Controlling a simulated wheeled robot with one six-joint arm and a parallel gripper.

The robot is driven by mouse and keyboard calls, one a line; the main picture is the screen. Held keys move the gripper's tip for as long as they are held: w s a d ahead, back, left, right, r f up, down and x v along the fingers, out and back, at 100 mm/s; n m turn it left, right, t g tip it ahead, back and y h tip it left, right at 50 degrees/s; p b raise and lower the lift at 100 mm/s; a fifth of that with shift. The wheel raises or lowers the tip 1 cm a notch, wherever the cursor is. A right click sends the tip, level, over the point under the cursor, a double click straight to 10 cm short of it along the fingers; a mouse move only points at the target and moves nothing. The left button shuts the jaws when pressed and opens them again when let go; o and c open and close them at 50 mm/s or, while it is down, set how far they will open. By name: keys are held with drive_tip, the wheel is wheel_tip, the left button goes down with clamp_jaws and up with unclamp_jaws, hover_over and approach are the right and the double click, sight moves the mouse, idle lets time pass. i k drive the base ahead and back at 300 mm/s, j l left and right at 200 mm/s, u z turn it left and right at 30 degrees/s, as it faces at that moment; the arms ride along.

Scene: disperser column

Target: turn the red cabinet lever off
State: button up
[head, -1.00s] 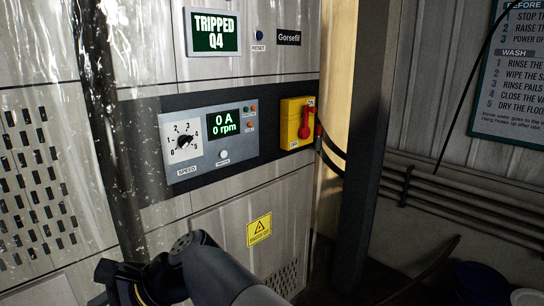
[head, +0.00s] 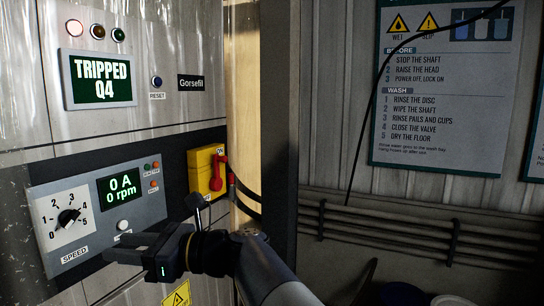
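The red lever (head: 220,170) is on a yellow switch box (head: 202,175) at the right end of the cabinet's dark band. Its handle points up, towards a small label at the top of the box. The lower part of the box is partly hidden behind my gripper's upper part. My gripper (head: 150,245) is in front of the cabinet, below and left of the lever, apart from it as far as I can see. I cannot make out the gap between its fingers. Nothing held shows in it.
The cabinet has a display (head: 103,80) reading TRIPPED Q4, a reset button (head: 157,82) and a speed panel (head: 45,200) showing 0 A and 0 rpm. A dark post (head: 280,120) stands right of the lever. Cables hang beside the box. Pipes run along the right wall.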

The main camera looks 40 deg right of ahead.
sight(216, 182)
drive_tip(key=i+l+z, duration=0.25)
drive_tip(key=i+l, duration=0.15)
drive_tip(key=i+l+z, duration=0.25)
drive_tip(key=i, duration=0.35)
drive_tip(key=i+l+z, duration=0.25)
drive_tip(key=i, duration=0.25)
drive_tip(key=j, duration=0.1)
